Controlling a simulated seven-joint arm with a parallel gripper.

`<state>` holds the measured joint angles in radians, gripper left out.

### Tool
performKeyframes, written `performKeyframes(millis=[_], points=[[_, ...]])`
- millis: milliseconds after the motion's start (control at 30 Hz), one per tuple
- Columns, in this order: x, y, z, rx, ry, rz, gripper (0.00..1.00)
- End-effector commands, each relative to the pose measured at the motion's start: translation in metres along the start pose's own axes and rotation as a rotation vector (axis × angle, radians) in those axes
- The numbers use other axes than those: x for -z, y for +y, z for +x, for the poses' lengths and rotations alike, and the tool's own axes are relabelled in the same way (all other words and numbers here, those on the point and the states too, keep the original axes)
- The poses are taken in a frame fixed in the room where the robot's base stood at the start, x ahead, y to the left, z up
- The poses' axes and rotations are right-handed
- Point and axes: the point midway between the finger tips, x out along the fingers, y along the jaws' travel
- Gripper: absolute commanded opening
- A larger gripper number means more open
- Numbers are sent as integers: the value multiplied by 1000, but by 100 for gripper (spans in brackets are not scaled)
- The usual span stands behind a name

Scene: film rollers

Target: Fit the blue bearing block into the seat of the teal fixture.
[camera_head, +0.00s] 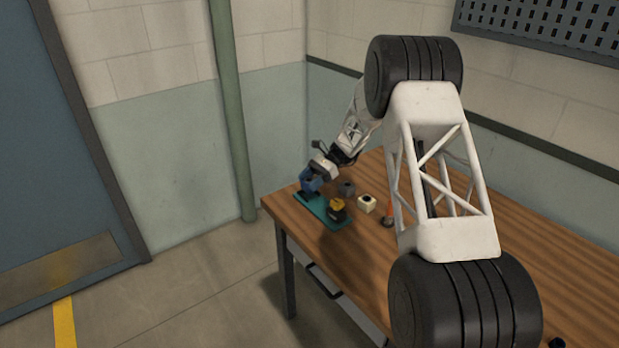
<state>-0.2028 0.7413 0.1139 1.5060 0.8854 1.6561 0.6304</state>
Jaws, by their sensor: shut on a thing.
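The blue bearing block (309,180) is at the end of my arm, over the far left end of the teal fixture (315,207). My gripper (318,172) is shut on the block. The block looks to be at or just above the fixture; I cannot tell whether it touches or sits in the seat. The seat itself is hidden under the block and a dark part. A yellow and black piece (337,209) stands on the near right end of the fixture.
A dark grey block (346,188) and a cream block (367,204) with a dark hole stand on the wooden table (540,240), right of the fixture. An orange-handled tool (388,215) is partly behind my arm. The fixture lies near the table's left edge.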

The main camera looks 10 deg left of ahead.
Motion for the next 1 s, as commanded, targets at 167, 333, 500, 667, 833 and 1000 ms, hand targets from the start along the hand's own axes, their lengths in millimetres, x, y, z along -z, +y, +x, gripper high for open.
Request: performKeyframes(millis=[167, 333, 500, 667, 833, 1000], points=[[9, 0, 4, 0, -1, 0, 15], [16, 0, 7, -1, -1, 0, 15], [20, 0, 8, 0, 0, 0, 15], [22, 0, 9, 0, 0, -1, 15], [22, 0, 9, 0, 0, -1, 15], [22, 0, 9, 0, 0, -1, 15]])
